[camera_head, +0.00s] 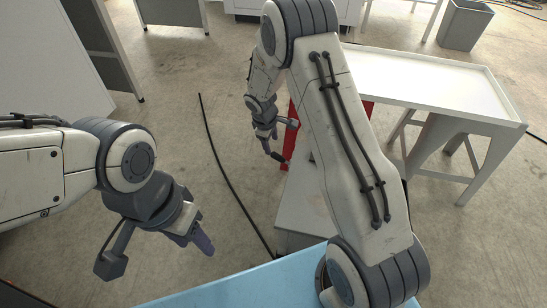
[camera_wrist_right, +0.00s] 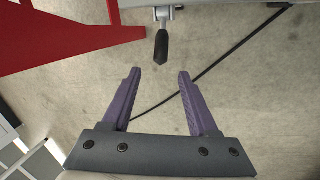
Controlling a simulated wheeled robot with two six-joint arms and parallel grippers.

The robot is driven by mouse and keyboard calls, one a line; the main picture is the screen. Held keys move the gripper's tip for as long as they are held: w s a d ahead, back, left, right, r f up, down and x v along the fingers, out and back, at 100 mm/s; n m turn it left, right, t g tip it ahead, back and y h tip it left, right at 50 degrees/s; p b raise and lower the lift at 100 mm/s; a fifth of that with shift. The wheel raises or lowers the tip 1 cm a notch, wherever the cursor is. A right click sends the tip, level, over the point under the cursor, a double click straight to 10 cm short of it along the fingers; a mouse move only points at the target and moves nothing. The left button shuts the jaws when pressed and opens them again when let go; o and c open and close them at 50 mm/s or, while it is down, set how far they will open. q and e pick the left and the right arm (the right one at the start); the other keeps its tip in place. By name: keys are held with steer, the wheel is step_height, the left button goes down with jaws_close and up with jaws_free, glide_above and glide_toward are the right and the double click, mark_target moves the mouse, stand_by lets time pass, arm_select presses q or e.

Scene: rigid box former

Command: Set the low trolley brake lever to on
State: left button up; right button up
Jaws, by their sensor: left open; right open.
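The brake lever shows in the right wrist view as a short black handle (camera_wrist_right: 161,47) on a small grey metal mount (camera_wrist_right: 163,13). It points down in the picture. My right gripper (camera_wrist_right: 160,75) is open and empty, with its two purple fingers pointing toward the lever. The handle's tip lies between and just beyond the fingertips in the picture, apart from both. In the head view my right gripper (camera_head: 272,145) is low beside a red part (camera_head: 291,140), and I cannot make out the lever there. My left gripper (camera_head: 200,238) is open and empty above the floor at the lower left.
A red panel (camera_wrist_right: 70,45) lies left of the lever in the right wrist view. A white tray-topped table (camera_head: 430,75) stands at the right, partly behind my right arm. A black cable (camera_head: 228,175) runs along the concrete floor. A grey bin (camera_head: 465,25) stands far right.

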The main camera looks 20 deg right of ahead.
mark_target(273, 154)
steer(key=b+x, duration=0.5)
steer(key=x, duration=0.4)
steer(key=shift+s+f, duration=0.1)
steer(key=shift+f, duration=0.15)
jaws_close()
steer(key=shift+a, duration=0.1)
stand_by(0.9)
